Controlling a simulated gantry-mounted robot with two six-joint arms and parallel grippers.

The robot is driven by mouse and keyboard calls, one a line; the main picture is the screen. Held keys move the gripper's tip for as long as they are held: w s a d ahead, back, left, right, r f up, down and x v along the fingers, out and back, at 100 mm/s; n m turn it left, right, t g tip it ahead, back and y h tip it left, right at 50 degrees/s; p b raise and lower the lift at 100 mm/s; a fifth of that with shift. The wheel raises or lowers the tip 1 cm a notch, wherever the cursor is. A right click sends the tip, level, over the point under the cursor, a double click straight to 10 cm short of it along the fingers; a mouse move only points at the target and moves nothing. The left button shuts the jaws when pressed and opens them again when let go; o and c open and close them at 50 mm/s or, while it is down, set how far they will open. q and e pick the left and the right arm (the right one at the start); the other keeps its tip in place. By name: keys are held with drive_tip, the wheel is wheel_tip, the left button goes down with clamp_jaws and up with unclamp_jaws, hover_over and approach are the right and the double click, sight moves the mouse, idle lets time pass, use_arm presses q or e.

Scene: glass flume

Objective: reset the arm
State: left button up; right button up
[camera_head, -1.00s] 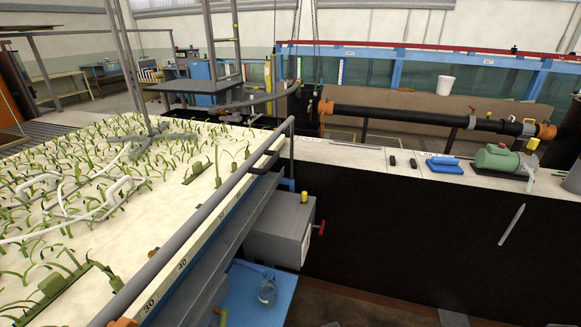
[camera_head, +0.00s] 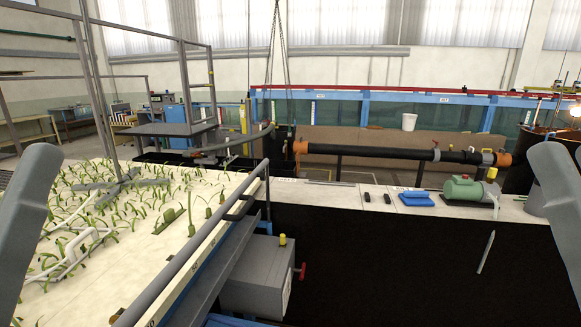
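A grey link of my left arm (camera_head: 25,215) stands raised and tilted at the left edge of the head view. A grey link of my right arm (camera_head: 560,195) stands raised and tilted at the right edge. Both run out of the frame. Neither gripper shows, so I cannot see their fingers or whether they hold anything. Neither visible link appears to touch anything.
A planted white bed (camera_head: 150,262) with a grey rail (camera_head: 205,240) lies at left. A pale ledge (camera_head: 330,192) carries a blue tool (camera_head: 416,199) and a green motor (camera_head: 468,189). A grey box (camera_head: 257,280) hangs below. A black pipe (camera_head: 370,152) crosses behind.

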wheel_tip(320, 180, up, 36)
drive_tip(key=p, duration=3.3)
drive_tip(key=shift+f+p, duration=0.25)
drive_tip(key=shift+p, duration=0.05)
